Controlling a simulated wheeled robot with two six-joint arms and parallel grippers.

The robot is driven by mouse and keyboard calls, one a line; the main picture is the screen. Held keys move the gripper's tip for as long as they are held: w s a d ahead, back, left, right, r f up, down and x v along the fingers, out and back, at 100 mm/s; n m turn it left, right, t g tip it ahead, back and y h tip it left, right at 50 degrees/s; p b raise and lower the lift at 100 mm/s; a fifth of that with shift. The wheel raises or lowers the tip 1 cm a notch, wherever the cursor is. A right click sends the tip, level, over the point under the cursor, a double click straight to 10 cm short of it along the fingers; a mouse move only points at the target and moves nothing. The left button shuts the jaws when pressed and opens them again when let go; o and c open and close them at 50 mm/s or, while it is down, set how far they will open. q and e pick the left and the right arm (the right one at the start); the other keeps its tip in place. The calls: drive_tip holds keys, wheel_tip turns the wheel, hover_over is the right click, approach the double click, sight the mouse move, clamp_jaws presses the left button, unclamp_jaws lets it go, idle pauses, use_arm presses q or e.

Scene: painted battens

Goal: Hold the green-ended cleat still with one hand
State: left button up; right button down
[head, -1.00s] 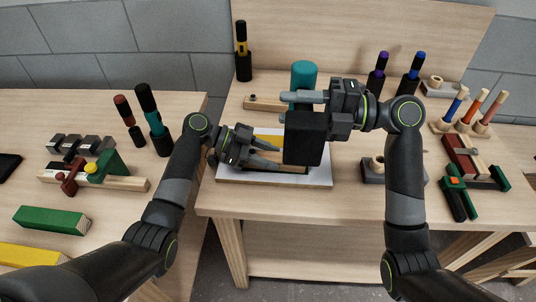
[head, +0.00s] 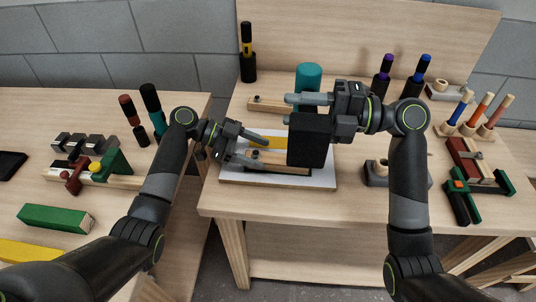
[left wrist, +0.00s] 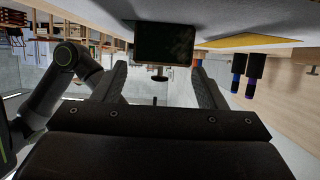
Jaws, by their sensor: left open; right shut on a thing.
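A pale wooden piece (head: 290,160) lies on the white board (head: 322,180) on the middle bench, with a yellow piece (head: 276,140) behind it. I cannot make out a green end; its right part is hidden by a dark block. My left gripper (head: 264,147) is open at the left side of the board, close to the wood; I cannot tell if it touches. My right gripper (head: 308,98) is shut at a teal-topped thing (head: 308,72) above the board. The dark block (head: 308,140) hangs below it, and a dark block (left wrist: 163,45) shows beyond the left fingers in the left wrist view.
A grey block (head: 378,175) with a wooden ring stands right of the board. Dark-red and green clamps (head: 480,185) lie farther right. Purple and blue markers (head: 400,78) stand at the back. On the left table are a green block (head: 55,218) and a clamped batten (head: 110,178).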

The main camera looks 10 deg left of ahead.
sight(275, 158)
use_arm(q)
drive_tip(key=shift+v, duration=1.55)
use_arm(e)
drive_tip(key=shift+r, duration=0.1)
use_arm(q)
drive_tip(key=shift+x, duration=3.75)
drive_tip(key=shift+c, duration=0.3)
drive_tip(key=c, duration=1.1)
